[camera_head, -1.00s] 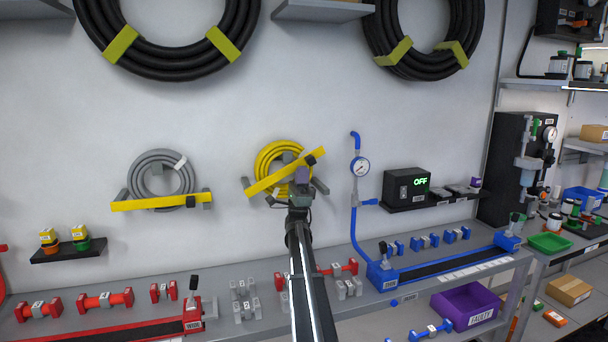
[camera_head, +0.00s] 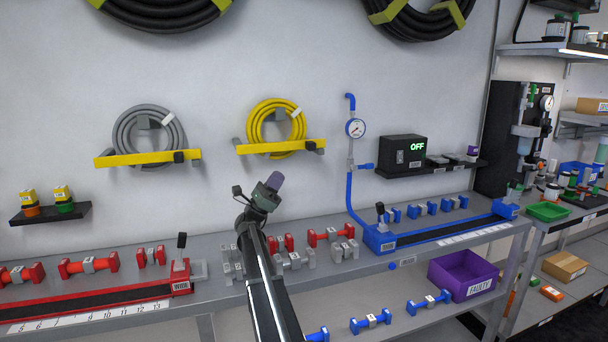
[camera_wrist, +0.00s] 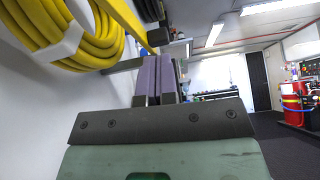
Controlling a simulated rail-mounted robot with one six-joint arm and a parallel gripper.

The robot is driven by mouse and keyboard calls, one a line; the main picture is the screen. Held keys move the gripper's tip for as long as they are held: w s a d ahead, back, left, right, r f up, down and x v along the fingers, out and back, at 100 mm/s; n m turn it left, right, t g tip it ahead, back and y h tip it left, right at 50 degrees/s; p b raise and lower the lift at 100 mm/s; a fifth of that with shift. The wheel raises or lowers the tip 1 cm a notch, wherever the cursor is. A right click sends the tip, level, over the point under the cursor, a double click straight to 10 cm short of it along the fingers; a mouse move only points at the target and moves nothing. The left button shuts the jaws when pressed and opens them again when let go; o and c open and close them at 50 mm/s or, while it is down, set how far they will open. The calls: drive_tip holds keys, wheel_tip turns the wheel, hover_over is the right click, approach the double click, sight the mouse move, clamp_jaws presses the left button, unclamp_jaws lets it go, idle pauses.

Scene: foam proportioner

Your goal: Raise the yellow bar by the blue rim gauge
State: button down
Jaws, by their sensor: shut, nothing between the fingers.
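The yellow bar (camera_head: 268,148) nearest the blue rim gauge (camera_head: 355,128) lies about level across the lower part of a yellow hose coil (camera_head: 262,118) on the wall. A black knob sits near its right end. My gripper (camera_head: 275,180), with purple fingers, is below the bar and apart from it in the head view. It is shut and empty. In the wrist view the shut fingers (camera_wrist: 158,68) point ahead. The yellow bar (camera_wrist: 128,18) runs close to their upper left, and the yellow hose (camera_wrist: 50,35) fills the upper left.
A second yellow bar (camera_head: 130,159) lies across a grey hose coil (camera_head: 128,125) to the left. The workbench below holds red, grey and blue pieces. A blue pipe (camera_head: 350,195) rises right of my gripper. A dark box reading OFF (camera_head: 403,151) stands on a shelf.

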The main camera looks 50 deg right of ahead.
sight(285, 148)
drive_tip(key=shift+s+d+f+n+t+y+p, duration=0.3)
drive_tip(key=shift+s+d+f+n+t+y, duration=0.15)
drive_tip(key=shift+s+d+f+y, duration=0.35)
drive_tip(key=shift+w+d, duration=0.1)
drive_tip(key=shift+d, duration=0.05)
drive_tip(key=p+x, duration=0.7)
drive_tip(key=x, duration=0.2)
drive_tip(key=shift+d+r, duration=0.25)
drive_tip(key=shift+d, duration=0.05)
